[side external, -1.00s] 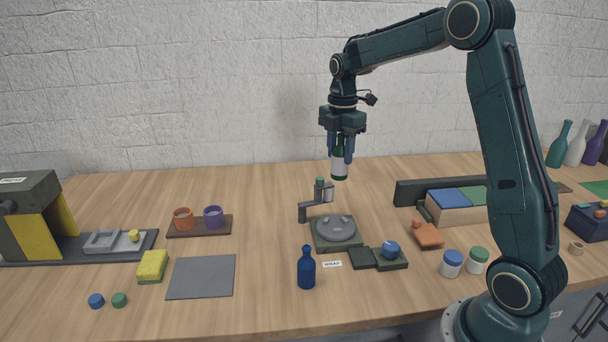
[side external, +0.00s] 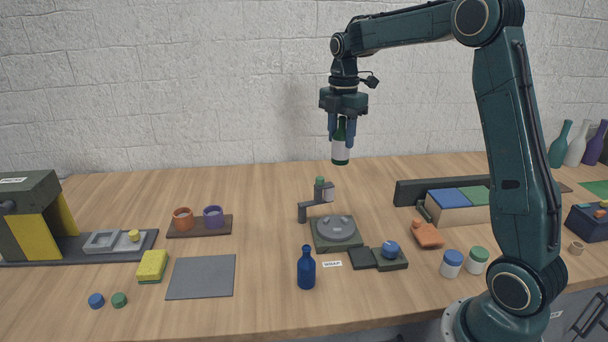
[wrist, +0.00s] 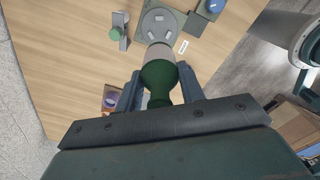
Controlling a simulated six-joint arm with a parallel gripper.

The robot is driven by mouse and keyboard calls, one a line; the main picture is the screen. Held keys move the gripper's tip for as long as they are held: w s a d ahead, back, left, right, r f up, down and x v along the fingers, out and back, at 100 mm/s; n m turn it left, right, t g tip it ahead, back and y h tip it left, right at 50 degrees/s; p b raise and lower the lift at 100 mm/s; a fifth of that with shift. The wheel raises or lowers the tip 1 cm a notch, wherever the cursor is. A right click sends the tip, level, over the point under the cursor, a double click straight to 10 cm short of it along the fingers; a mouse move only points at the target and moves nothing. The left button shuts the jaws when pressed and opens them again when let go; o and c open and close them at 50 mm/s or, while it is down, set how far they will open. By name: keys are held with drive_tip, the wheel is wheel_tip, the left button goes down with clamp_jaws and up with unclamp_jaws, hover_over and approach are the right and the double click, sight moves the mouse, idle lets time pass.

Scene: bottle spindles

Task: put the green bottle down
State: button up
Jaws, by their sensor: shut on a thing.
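The green bottle (side external: 341,152) with a white label hangs upright in my gripper (side external: 341,129), high above the table. My gripper is shut on its upper part, one finger on each side. In the wrist view the green bottle (wrist: 158,76) shows between the two fingers of my gripper (wrist: 159,88), its green shoulder and pale label visible. The grey round spindle plate (side external: 337,230) on its dark base lies below, in front of the bottle, with nothing standing on it.
A small post with an arm (side external: 318,199) stands behind the spindle plate. A blue bottle (side external: 306,270) stands in front, beside the label card (side external: 332,264). A grey mat (side external: 201,277) lies left. Dark pads with a blue knob (side external: 391,250) lie right. Bare wood surrounds these.

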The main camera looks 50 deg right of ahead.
drive_tip(key=w+a+f+n, duration=0.1)
drive_tip(key=w+a+n, duration=0.3)
drive_tip(key=w+a, duration=0.8)
drive_tip(key=n, duration=0.3)
hover_over(221, 271)
drive_tip(key=shift+f, duration=11.2)
drive_tip(key=shift+f, duration=0.15)
drive_tip(key=o, duration=1.1)
drive_tip(key=shift+o, duration=0.2)
